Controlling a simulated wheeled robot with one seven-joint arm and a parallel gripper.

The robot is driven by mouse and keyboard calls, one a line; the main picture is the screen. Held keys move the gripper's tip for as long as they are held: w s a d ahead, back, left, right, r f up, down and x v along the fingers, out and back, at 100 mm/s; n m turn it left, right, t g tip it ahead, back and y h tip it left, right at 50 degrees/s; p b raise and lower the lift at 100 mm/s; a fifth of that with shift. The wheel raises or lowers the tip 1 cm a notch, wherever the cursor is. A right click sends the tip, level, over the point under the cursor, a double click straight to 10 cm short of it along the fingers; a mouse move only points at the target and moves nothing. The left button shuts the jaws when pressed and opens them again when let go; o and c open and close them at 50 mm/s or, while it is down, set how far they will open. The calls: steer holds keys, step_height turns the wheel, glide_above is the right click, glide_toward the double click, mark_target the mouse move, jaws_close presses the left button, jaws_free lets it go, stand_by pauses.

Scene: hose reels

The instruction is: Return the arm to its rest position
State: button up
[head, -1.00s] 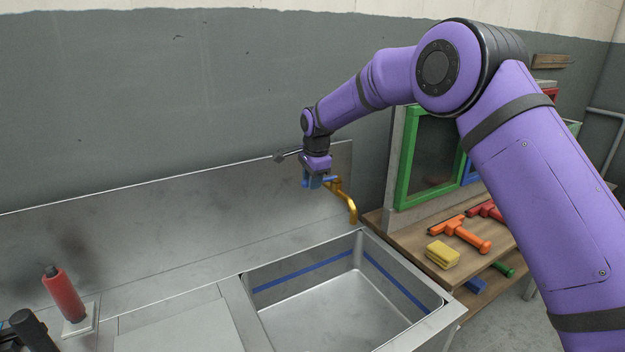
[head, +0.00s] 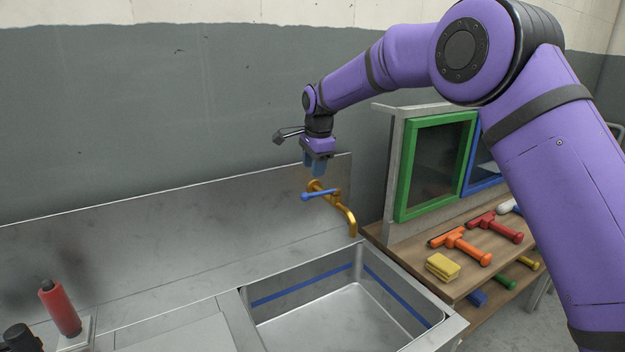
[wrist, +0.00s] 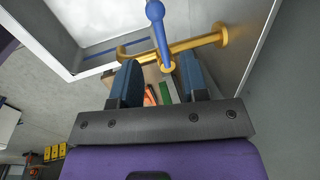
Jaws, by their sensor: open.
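My gripper (head: 317,166) is open and empty, pointing down above the brass tap (head: 342,212) at the back of the sink. The tap's blue lever handle (head: 319,194) lies just below the fingertips in the head view. In the wrist view, my gripper's blue fingers (wrist: 157,85) are spread apart. The blue lever (wrist: 158,30) and the brass tap (wrist: 195,42) show beyond them, with nothing held between the fingers.
The steel sink basin (head: 442,326) is below the tap. To its right, a wooden shelf (head: 385,243) carries orange and red squeegees (head: 462,245) and a yellow sponge (head: 442,267). A green-framed window (head: 404,190) stands behind. A red bottle (head: 60,310) stands at far left.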

steer(key=shift+s+d+r, duration=0.1)
steer(key=shift+s+r, duration=0.1)
steer(key=shift+r, duration=0.7)
steer(key=shift+d+r, duration=0.1)
steer(key=s+d+r+n+t, duration=0.1)
steer(key=s+d+r+n, duration=0.2)
steer(key=s+d+r, duration=0.65)
steer(key=s+d+r+n+t, duration=0.1)
steer(key=s+d+r+n, duration=0.35)
steer(key=s+d, duration=0.75)
steer(key=s+d+f+n, duration=0.1)
steer(key=s+d, duration=0.3)
steer(key=s, duration=0.4)
steer(key=s+d+f+n+t, duration=0.1)
steer(key=s+d+f, duration=0.1)
steer(key=s+d, duration=0.3)
steer(key=s+d+f+n+h, duration=0.1)
steer(key=s+d, duration=0.4)
steer(key=s, duration=0.7)
steer(key=shift+f+n, duration=0.4)
steer(key=shift+n, duration=0.15)
steer(key=shift+s, duration=0.1)
